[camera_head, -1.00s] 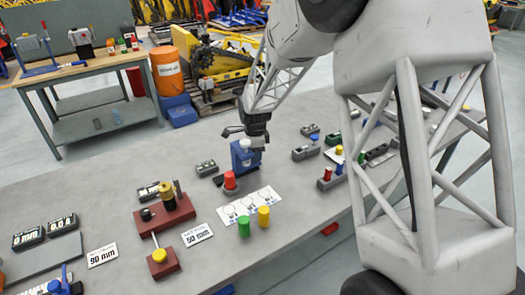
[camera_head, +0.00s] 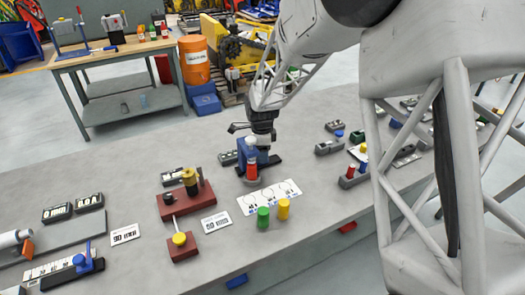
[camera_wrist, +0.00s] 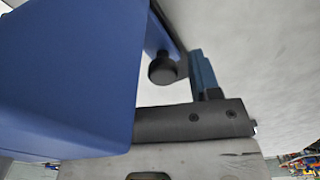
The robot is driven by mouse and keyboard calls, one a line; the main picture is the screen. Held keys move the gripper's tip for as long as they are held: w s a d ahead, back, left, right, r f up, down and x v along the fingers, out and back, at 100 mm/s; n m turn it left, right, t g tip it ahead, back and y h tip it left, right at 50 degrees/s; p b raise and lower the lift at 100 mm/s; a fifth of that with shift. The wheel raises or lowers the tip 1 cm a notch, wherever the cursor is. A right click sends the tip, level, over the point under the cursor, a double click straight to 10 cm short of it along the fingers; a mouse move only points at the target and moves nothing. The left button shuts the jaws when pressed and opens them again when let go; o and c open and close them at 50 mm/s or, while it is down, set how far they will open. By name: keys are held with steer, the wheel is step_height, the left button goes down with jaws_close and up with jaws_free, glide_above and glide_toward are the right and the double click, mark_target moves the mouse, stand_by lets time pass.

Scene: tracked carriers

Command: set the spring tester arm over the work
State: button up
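The blue spring tester (camera_head: 248,151) stands on a dark base at the back of the grey bench. A red cylinder (camera_head: 252,170) stands just in front of it. In the head view the tester's blue head is above and close behind the red cylinder; I cannot tell whether it is squarely over it. My gripper (camera_head: 262,138) is at the tester's head, pointing down. In the wrist view the blue body (camera_wrist: 70,75) fills the left, with a black round foot (camera_wrist: 162,70) beside it. The fingertips are mostly hidden, so their opening is unclear.
A white card (camera_head: 268,196) lies in front, with green (camera_head: 263,218) and yellow (camera_head: 283,209) cylinders near its front edge. A dark red fixture (camera_head: 187,203) stands left. Small grey holders (camera_head: 328,147) stand right. The bench between is mostly clear.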

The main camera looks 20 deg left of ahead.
steer(key=shift+r, duration=0.1)
steer(key=shift+r, duration=3.8)
steer(key=shift+d+r, duration=0.35)
steer(key=shift+d, duration=0.15)
steer(key=s+d+r+n, duration=0.2)
steer(key=s+d+r, duration=0.2)
steer(key=d, duration=0.5)
steer(key=s+d+r+n+t, duration=0.1)
steer(key=s+d+r+n, duration=0.1)
steer(key=s+d+r, duration=0.5)
steer(key=s+d+r+n, duration=0.2)
steer(key=d, duration=0.9)
steer(key=s+d+n, duration=0.3)
steer(key=s+d, duration=0.4)
steer(key=s, duration=0.4)
steer(key=s+d+n+t, duration=0.1)
steer(key=s+d+n, duration=0.3)
steer(key=s+d, duration=0.4)
steer(key=s, duration=0.4)
steer(key=shift+d+f+t, duration=0.2)
steer(key=shift+d+t, duration=0.1)
